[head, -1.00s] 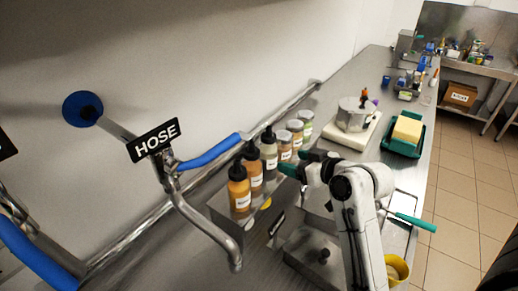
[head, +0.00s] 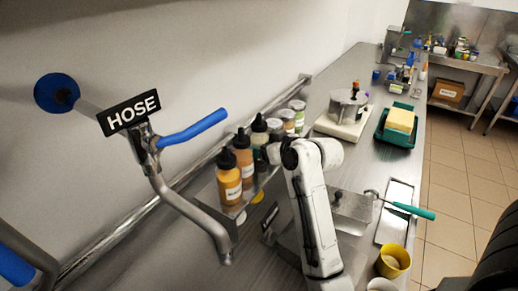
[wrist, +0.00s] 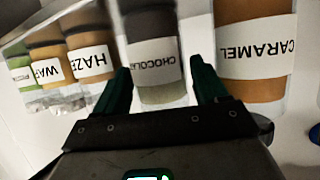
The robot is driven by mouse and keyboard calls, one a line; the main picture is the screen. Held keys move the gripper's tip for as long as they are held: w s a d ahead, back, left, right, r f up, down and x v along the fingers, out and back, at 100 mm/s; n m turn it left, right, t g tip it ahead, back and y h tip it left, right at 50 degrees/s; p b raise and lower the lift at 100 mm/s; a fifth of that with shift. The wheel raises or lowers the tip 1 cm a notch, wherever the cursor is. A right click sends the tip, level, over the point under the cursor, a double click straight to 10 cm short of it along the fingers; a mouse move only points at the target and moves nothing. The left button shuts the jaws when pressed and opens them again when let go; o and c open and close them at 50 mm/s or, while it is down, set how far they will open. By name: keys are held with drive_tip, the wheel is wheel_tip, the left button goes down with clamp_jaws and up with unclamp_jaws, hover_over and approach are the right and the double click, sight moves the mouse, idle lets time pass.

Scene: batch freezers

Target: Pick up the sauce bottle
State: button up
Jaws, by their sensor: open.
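Squeeze bottles with dark caps stand in a row along the wall: a near orange one (head: 229,182), another orange one (head: 243,160) and a dark one (head: 259,137). The wrist view shows the dark CHOCOLATE bottle (wrist: 153,55) between the fingers of my open gripper (wrist: 162,85), and the orange CARAMEL bottle (wrist: 254,50) just right of the right finger. The labels look upside down there. I cannot tell whether the fingers touch the chocolate bottle. In the head view my gripper (head: 267,153) is beside the row, partly hidden by my arm.
Jars (head: 288,120) continue the row, including a green-filled one (wrist: 18,70). A metal hose pipe (head: 187,210) with a blue handle hangs in front. A silver pot (head: 346,107), yellow block (head: 400,120), green-handled tool (head: 411,210) and yellow cup (head: 393,261) occupy the counter's right.

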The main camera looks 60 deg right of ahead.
drive_tip(key=shift+c, duration=0.3)
drive_tip(key=shift+r, duration=0.1)
drive_tip(key=c, duration=0.7)
drive_tip(key=shift+r, duration=0.15)
